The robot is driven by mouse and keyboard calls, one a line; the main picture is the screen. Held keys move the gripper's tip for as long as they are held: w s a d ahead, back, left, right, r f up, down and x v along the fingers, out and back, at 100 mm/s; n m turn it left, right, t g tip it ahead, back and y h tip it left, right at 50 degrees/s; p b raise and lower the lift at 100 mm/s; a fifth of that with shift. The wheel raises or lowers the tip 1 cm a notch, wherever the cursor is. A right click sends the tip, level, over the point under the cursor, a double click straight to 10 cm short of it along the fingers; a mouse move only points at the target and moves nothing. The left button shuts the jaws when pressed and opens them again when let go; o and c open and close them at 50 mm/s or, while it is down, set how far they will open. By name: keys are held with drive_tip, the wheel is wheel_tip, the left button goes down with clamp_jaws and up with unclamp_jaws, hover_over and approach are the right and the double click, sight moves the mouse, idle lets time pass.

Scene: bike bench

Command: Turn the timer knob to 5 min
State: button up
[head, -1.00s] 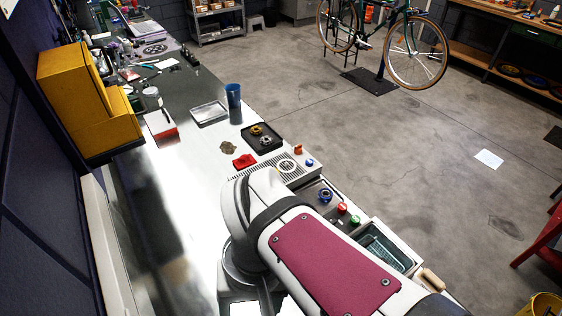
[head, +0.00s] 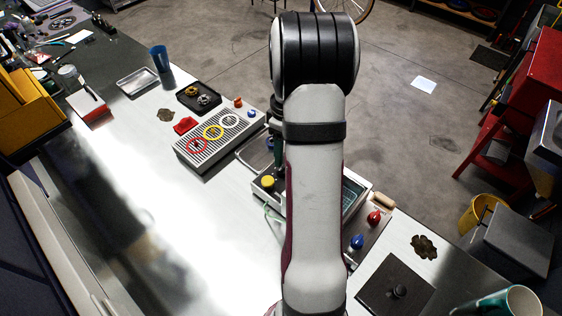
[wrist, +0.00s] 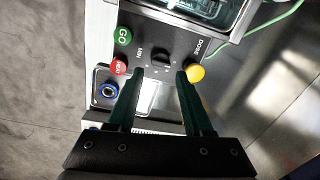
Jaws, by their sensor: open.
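The timer knob (wrist: 161,57) is black and sits on a dark panel (wrist: 178,40) between the "MIN" and "DOSE" labels in the wrist view, with small light marks around it. Its exact pointer setting is too small to read. My gripper (wrist: 158,72) is open, its two dark green fingers reaching toward the panel, one on each side below the knob in the picture. I cannot tell whether they touch anything. In the head view my arm hides the knob and most of the gripper.
A yellow button (wrist: 195,72) lies close by the right fingertip. A green GO button (wrist: 123,36) and a red button (wrist: 118,67) are at left, with a blue ring-shaped part (wrist: 108,91) below. A glass-topped tank (wrist: 200,8) adjoins the panel. A grille box (head: 215,140) stands left.

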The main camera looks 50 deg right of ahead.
drive_tip(key=f, duration=0.5)
drive_tip(key=shift+a+f, duration=0.2)
drive_tip(key=shift+f, duration=0.15)
drive_tip(key=shift+c, duration=0.3)
clamp_jaws()
